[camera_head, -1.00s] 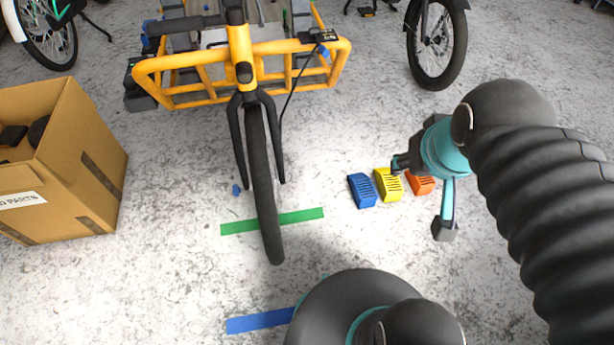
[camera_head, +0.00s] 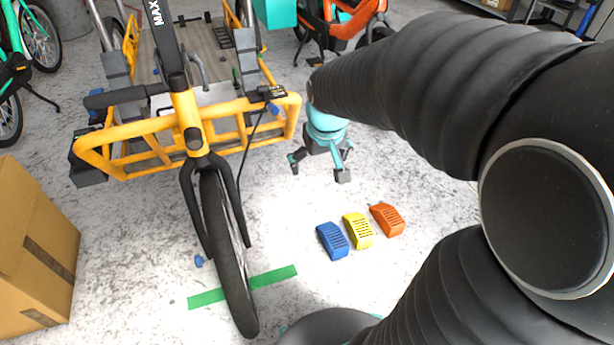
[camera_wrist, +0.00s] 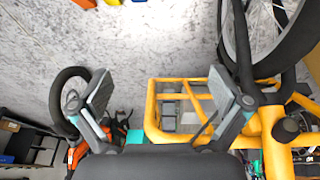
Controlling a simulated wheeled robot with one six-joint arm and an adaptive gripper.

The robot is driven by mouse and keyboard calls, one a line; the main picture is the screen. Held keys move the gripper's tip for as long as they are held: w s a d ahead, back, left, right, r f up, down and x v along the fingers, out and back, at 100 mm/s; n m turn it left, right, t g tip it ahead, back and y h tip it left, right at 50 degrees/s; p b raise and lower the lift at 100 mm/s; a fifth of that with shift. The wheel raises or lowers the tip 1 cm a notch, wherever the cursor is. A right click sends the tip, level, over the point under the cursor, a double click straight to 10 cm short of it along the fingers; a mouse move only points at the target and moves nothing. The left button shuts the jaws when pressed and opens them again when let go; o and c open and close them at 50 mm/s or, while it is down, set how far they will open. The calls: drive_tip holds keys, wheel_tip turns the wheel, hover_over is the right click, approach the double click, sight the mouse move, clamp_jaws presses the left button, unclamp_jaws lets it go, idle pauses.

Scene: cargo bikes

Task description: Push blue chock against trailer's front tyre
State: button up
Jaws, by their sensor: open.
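The blue chock (camera_head: 332,240) lies on the floor at the left end of a row, beside a yellow chock (camera_head: 358,230) and an orange chock (camera_head: 386,219). The front tyre (camera_head: 230,265) of the yellow-framed vehicle stands to its left, with bare floor between them. My gripper (camera_head: 318,168) is open and empty, pointing down beyond the chocks, right of the yellow frame. The wrist view shows its two spread fingers (camera_wrist: 162,85), with the tyre (camera_wrist: 290,48) at upper right. The blue chock (camera_wrist: 138,2) is only an edge at the top there.
The yellow tube rack (camera_head: 190,135) stands close left of my gripper. Green tape (camera_head: 275,277) crosses the floor under the tyre, and a small blue piece (camera_head: 199,261) lies left of it. A cardboard box (camera_head: 35,250) is at far left. An orange bike (camera_head: 345,22) stands behind.

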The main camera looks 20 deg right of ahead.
drive_tip(key=w+d+f+g+b, duration=0.1)
drive_tip(key=w+d+f, duration=0.3)
drive_tip(key=w+f, duration=0.45)
drive_tip(key=g+b, duration=0.3)
hover_over(334, 234)
drive_tip(key=f, duration=3.8)
drive_tip(key=shift+s+f, duration=0.1)
drive_tip(key=shift+s, duration=0.2)
drive_tip(key=shift+w+a+f+b, duration=0.1)
drive_tip(key=shift+w+f+b, duration=0.05)
drive_tip(key=shift+f, duration=1.35)
drive_tip(key=shift+w+f+b, duration=0.15)
drive_tip(key=shift+f, duration=1.35)
drive_tip(key=c, duration=1.7)
